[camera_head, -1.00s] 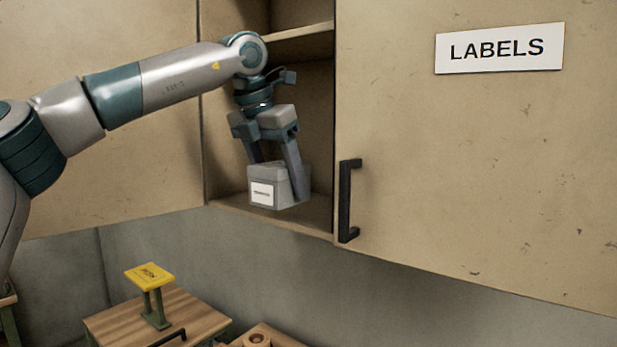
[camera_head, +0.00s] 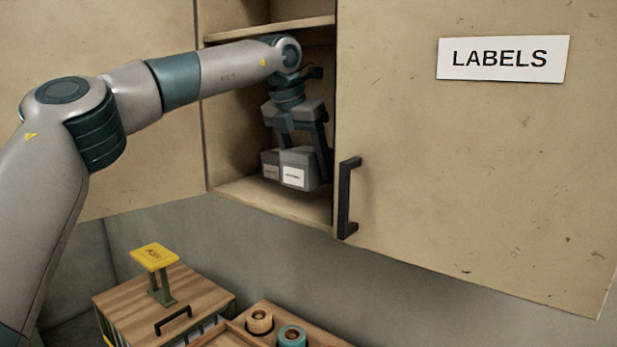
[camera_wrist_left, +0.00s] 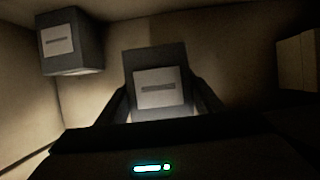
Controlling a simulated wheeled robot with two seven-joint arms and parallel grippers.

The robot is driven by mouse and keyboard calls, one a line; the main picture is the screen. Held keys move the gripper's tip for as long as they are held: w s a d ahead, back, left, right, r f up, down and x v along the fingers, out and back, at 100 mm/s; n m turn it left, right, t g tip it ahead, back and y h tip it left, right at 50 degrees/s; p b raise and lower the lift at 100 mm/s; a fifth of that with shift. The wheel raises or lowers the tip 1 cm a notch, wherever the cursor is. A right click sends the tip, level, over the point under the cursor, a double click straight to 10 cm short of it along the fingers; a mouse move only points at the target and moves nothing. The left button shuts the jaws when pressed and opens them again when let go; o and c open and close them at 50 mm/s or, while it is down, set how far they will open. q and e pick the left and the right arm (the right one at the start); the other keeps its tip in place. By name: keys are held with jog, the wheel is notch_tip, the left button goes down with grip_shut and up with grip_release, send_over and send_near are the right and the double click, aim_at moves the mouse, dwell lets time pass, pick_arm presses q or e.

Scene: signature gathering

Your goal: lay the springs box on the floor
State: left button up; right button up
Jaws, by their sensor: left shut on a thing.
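My left gripper (camera_head: 300,152) points down inside the open cabinet compartment, shut on a grey box with a white label (camera_head: 293,177). The label is too small to read, so I cannot tell whether this is the springs box. In the left wrist view the held box (camera_wrist_left: 160,75) is between the two dark fingers. A second grey box with a pale label (camera_head: 270,170) shows just left of the held one; it is at the upper left in the wrist view (camera_wrist_left: 72,42). I cannot tell whether the held box touches the compartment floor (camera_head: 255,201). My right gripper is out of view.
A shelf board (camera_head: 265,32) runs above my left gripper. The cabinet door marked LABELS (camera_head: 480,150), with a black handle (camera_head: 347,198), borders the opening on the right.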

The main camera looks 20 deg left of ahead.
pick_arm(q)
jog(key=shift+w+f+p, duration=0.15)
jog(key=shift+f+p, duration=0.8)
jog(key=shift+f, duration=0.8)
jog(key=shift+d, duration=0.1)
jog(key=shift+f, duration=0.2)
jog(key=o, duration=1.2)
jog(key=shift+r, duration=0.2)
